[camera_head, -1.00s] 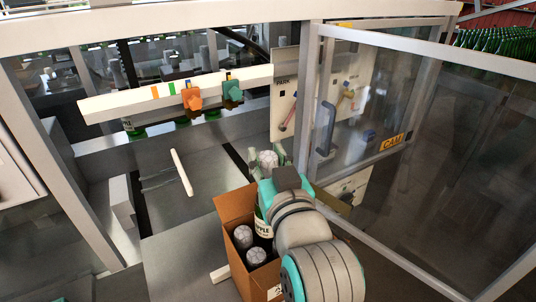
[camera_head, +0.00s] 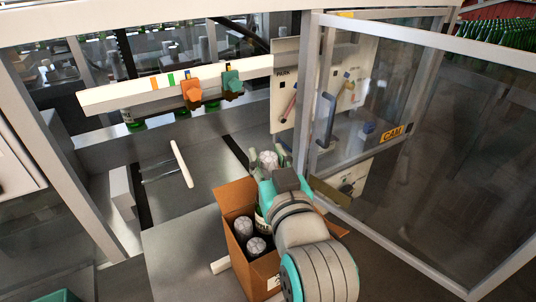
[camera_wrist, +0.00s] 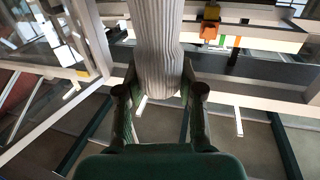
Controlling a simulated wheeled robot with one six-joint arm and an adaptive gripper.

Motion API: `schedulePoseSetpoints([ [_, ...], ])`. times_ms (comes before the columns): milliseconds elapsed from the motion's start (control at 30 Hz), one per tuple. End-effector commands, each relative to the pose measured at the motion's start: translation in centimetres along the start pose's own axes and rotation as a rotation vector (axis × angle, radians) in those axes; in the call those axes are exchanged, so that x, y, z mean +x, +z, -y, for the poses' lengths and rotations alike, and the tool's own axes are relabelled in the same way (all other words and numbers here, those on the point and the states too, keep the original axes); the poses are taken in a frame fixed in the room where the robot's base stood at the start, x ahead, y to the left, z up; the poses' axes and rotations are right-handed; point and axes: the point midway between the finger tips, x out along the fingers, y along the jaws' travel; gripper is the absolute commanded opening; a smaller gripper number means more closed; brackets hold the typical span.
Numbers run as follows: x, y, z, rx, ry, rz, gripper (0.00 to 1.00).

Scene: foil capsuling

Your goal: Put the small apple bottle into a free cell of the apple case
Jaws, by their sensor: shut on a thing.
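My gripper (camera_head: 267,160) is shut on the foil-covered neck of a bottle. In the wrist view the pale ribbed foil (camera_wrist: 157,50) sits between the two fingers. The open cardboard apple case (camera_head: 233,197) stands under my arm. Two foil-topped bottles (camera_head: 244,226) stand in its near left part. The held bottle appears over or partly inside the case's far part. My arm hides its base and the right cells.
A white rail (camera_head: 170,88) with an orange clamp (camera_head: 191,93) and a green clamp (camera_head: 231,85) crosses behind. A pale rod (camera_head: 182,164) lies on the grey surface to the left.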

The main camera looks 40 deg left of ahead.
Motion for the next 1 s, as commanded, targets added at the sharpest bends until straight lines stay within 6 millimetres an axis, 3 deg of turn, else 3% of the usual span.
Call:
schedulePoseSetpoints([
  [1000, 0.0, 2.0, 0.0, 0.000, 0.000, -0.003, 0.00],
])
